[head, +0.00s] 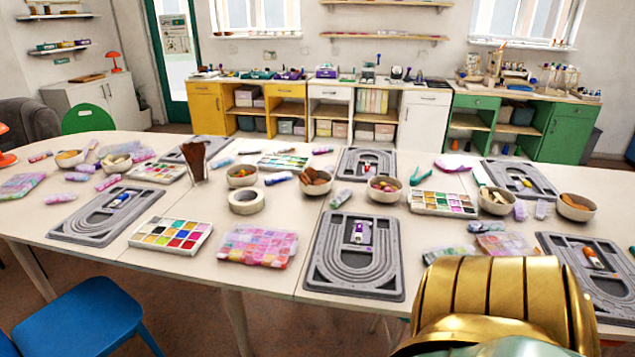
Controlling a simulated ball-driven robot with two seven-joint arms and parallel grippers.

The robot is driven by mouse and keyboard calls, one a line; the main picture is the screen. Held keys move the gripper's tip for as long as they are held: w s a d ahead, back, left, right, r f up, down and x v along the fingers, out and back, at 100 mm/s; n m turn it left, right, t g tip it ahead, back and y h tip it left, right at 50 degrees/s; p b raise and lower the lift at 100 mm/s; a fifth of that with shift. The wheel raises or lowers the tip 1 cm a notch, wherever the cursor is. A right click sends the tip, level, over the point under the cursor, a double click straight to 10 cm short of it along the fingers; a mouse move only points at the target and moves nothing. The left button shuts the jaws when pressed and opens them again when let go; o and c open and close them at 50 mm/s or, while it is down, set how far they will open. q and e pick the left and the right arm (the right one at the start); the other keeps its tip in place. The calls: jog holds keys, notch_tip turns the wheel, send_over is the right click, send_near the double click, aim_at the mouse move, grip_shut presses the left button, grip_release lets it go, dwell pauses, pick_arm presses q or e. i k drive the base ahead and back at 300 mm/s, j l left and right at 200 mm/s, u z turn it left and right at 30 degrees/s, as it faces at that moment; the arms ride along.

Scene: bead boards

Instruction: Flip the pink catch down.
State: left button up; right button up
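Several grey bead boards lie on the long pale table, each with a small coloured piece in its middle. The near middle board (327,262) bears a white piece with a purple part (358,232). The far middle board (344,172) bears a small piece with a reddish part (367,167). The pieces on the other boards look blue (121,200), yellow (521,181) and orange (592,257). They are too small for me to tell which is the pink catch, or whether it is up or down. Neither gripper shows.
Bead boxes (258,247), paint-like trays (171,235), bowls (385,189) and a tape roll (247,201) crowd the table (180,272). A brush holder (196,165) stands upright. A blue chair (78,322) is at the near left. A large gold part covers the lower right.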

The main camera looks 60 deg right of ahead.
aim_at(249, 259)
jog(key=z, duration=1.45)
